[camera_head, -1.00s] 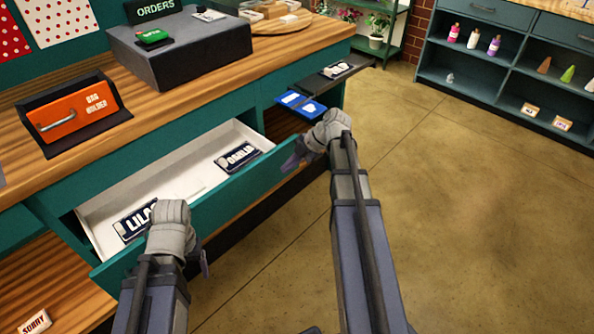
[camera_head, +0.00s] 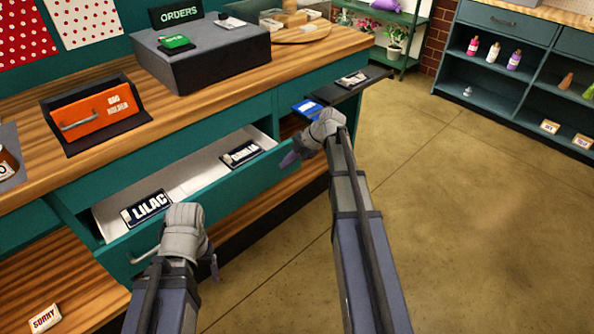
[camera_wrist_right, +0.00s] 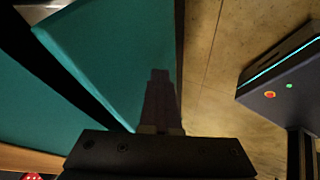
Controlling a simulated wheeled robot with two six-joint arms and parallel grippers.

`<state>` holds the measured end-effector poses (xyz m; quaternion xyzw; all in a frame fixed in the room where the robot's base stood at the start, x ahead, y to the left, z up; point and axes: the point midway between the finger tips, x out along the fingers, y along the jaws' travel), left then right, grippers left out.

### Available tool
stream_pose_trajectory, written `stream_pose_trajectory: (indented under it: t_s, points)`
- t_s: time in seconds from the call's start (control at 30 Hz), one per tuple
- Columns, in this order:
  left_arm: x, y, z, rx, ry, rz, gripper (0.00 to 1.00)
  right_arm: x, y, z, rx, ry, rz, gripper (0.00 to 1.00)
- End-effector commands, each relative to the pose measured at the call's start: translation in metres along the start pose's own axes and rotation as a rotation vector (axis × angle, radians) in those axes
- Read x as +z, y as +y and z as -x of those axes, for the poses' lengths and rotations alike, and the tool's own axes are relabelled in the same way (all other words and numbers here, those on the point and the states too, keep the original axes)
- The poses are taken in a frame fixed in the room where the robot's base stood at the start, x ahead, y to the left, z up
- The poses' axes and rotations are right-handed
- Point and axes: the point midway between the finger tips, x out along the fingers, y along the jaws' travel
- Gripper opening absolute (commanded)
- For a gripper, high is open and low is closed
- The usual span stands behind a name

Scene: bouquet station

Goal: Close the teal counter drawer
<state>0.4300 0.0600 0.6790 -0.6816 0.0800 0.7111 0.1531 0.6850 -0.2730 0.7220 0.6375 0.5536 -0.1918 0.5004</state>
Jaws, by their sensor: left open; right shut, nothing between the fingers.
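The teal counter drawer (camera_head: 215,203) is partly open in the head view, its white inside showing. It holds a LILAC tag (camera_head: 147,207) and another dark tag (camera_head: 241,153). A grey handle (camera_head: 146,256) shows at the left of its front. My left gripper (camera_head: 213,268) is in front of the drawer's left part; its fingers are mostly hidden behind the wrist. My right gripper (camera_head: 290,159) is shut and empty at the right end of the drawer front. In the right wrist view its shut fingers (camera_wrist_right: 160,98) overlap the teal panel; contact is hard to tell.
The wooden counter (camera_head: 115,160) above holds an orange bag holder (camera_head: 92,114) and a grey ORDERS block (camera_head: 205,58). A blue card (camera_head: 307,107) lies in an opening right of the drawer. A SORRY tag (camera_head: 45,318) lies on the lower shelf. The floor at right is clear.

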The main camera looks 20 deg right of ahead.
Motion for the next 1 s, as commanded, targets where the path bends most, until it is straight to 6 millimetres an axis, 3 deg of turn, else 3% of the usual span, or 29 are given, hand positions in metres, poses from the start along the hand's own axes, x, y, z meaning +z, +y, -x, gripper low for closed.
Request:
stream_pose_trajectory:
  t_s: [0.03,0.2,0.5,0.7,1.0]
  points:
    - [0.0,0.0,0.0,0.0,0.0,0.0,0.74,0.002,0.018,-0.008,-0.001,0.001,0.003,0.0]
    - [0.0,0.0,0.0,0.0,0.0,0.0,0.74,0.002,0.057,-0.029,-0.001,0.0,0.002,0.0]
    - [0.0,0.0,0.0,0.0,0.0,0.0,0.74,0.002,0.112,-0.059,0.0,0.0,0.001,0.0]
    - [0.0,0.0,0.0,0.0,0.0,0.0,0.74,0.001,0.133,-0.07,0.0,0.0,0.0,0.0]
    - [0.0,0.0,0.0,0.0,0.0,0.0,0.74,0.0,0.144,-0.076,0.002,0.0,0.0,0.0]
